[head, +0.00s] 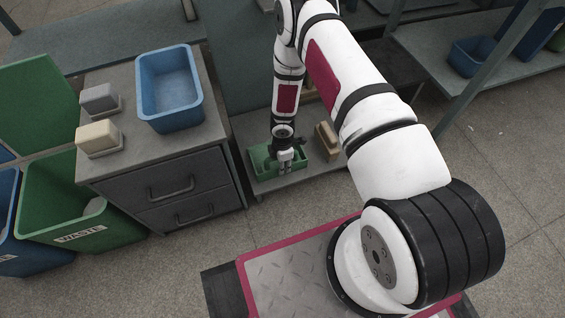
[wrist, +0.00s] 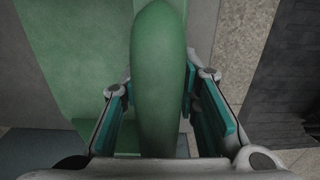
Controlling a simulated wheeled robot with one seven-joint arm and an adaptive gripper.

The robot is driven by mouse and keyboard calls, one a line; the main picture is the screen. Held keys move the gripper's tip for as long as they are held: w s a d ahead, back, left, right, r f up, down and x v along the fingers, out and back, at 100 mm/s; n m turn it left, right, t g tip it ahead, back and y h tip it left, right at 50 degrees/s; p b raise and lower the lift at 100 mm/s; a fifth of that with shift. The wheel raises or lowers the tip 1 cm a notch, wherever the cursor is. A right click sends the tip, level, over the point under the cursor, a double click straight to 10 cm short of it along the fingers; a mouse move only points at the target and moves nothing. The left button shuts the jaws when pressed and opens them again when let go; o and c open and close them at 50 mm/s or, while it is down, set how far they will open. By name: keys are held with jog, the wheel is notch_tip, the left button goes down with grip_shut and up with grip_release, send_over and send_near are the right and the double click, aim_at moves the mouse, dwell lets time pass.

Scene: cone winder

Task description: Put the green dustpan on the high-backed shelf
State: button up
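The green dustpan (head: 263,161) lies on a low grey shelf board (head: 305,178) in the head view, between the drawer cabinet and the machine. My gripper (head: 286,168) points down at it and partly covers it. In the wrist view, the dustpan's rounded green handle (wrist: 160,85) runs between my two teal-padded fingers (wrist: 160,110). The dustpan appears to rest on the board. I cannot make out which surface is the high-backed shelf.
A brown block-like object (head: 327,141) stands right of the dustpan. The drawer cabinet (head: 168,183) on the left carries a blue bin (head: 170,118) and two small blocks. A grey rack (head: 440,55) with a blue bin (head: 470,58) is at right.

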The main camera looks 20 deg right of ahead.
jog(key=o, duration=0.4)
jog(key=shift+r, duration=0.1)
